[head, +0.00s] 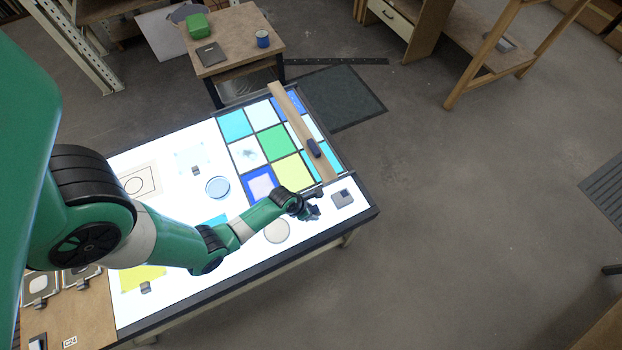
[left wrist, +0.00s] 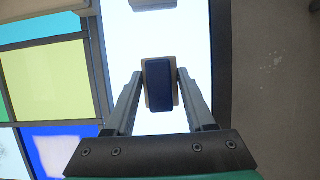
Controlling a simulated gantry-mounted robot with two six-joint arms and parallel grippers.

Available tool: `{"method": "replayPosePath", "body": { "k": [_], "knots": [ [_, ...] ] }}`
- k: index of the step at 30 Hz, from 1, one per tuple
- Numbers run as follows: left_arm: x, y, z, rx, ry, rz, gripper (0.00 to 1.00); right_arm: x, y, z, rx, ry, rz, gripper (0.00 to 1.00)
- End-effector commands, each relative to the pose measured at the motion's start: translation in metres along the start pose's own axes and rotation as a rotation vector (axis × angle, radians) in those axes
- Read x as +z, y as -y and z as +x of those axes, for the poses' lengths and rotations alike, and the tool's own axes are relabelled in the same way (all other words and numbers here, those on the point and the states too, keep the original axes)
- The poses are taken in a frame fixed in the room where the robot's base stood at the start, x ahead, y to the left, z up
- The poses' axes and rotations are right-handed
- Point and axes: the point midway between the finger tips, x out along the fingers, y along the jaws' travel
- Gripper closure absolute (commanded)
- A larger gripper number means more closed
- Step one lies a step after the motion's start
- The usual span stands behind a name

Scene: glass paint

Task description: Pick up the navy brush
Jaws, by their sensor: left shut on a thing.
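The navy brush (left wrist: 159,86), a dark blue block on a beige body, is between the fingertips of my left gripper (left wrist: 160,88) in the left wrist view. The two fingers are shut on its sides. In the head view my left gripper (head: 311,206) is over the near right part of the lit table, and the brush is hard to make out there. Whether it touches the glowing surface I cannot tell. My right gripper does not show.
A wooden bar (head: 290,112) with a navy piece (head: 313,148) on it crosses the framed coloured glass panel (head: 273,142). A grey block (head: 342,198) sits right of my gripper; it also shows in the wrist view (left wrist: 153,4). A round pale disc (head: 277,231) lies nearer. The table's dark edge is close.

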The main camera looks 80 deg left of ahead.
Motion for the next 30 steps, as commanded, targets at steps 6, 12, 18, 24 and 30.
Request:
{"method": "replayPosePath", "body": {
  "k": [6, 12, 18, 24, 30],
  "knots": [
    [0.000, 0.000, 0.000, 0.000, 0.000, 0.000, 1.00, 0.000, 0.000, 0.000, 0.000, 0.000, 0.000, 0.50],
    [0.005, 0.000, -0.011, 0.001, 0.002, 0.000, 1.00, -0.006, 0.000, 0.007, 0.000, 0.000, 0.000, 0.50],
    [0.012, 0.004, -0.048, -0.001, -0.001, 0.000, 1.00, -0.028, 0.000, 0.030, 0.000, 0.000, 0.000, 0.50],
    [-0.003, 0.023, -0.115, -0.001, -0.002, 0.003, 1.00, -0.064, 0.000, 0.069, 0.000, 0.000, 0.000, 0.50],
    [-0.045, 0.048, -0.146, -0.002, -0.004, 0.005, 1.00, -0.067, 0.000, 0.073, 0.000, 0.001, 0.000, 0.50]
  ]
}}
